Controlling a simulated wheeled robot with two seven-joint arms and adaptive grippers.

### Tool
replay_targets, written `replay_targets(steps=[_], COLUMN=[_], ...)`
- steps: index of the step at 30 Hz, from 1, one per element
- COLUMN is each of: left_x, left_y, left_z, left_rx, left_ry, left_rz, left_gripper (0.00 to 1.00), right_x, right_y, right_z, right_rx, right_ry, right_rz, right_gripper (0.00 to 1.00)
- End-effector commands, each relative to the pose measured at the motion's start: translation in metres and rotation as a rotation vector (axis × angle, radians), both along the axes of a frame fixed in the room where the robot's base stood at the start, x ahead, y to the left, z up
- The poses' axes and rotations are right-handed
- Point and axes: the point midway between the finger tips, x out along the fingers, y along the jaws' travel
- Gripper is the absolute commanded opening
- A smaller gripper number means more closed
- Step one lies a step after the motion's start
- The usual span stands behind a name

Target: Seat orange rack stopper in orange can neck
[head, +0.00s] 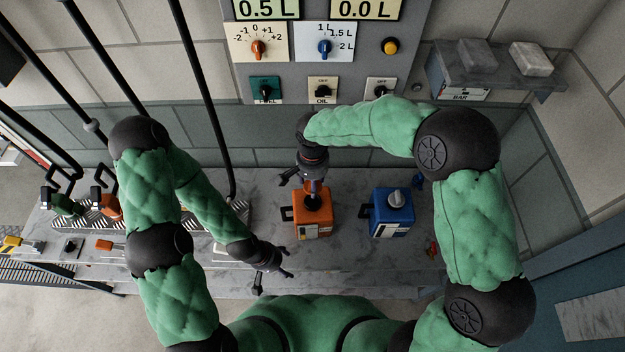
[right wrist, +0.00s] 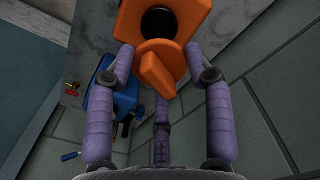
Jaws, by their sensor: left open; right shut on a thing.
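The orange can (head: 312,222) stands on the grey bench, its dark round neck opening on top. The neck also shows in the right wrist view, on the can's orange top (right wrist: 190,14). My right gripper (right wrist: 158,58) is shut on the orange stopper (right wrist: 157,68), a flat disc with a tapered part. In the wrist view the stopper overlaps the near edge of the open neck; the hole shows just beyond it, and the stopper is not in it. My left gripper (head: 274,272) is open and empty at the bench's front edge, left of the can.
A blue can (head: 392,216) with a grey cap stands right of the orange can. A panel of dials (head: 325,75) is on the wall behind, and a shelf (head: 490,75) is at the upper right.

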Motion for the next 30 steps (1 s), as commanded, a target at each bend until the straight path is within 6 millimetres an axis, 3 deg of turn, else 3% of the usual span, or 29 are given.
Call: replay_targets(steps=[4, 24, 30], left_x=[0.0, 0.0, 0.0], left_y=[0.0, 0.0, 0.0], left_z=[-0.005, -0.045, -0.049], left_rx=[0.0, 0.0, 0.0], left_ry=[-0.001, -0.001, -0.001], left_rz=[0.0, 0.0, 0.0], left_gripper=[0.68, 0.68, 0.68], right_x=[0.0, 0.0, 0.0], right_y=[0.0, 0.0, 0.0], right_z=[-0.001, -0.053, -0.058], right_rx=[0.0, -0.001, 0.0], right_ry=[-0.001, 0.0, 0.0], right_rz=[-0.005, -0.004, -0.004], right_gripper=[0.2, 0.2, 0.2])
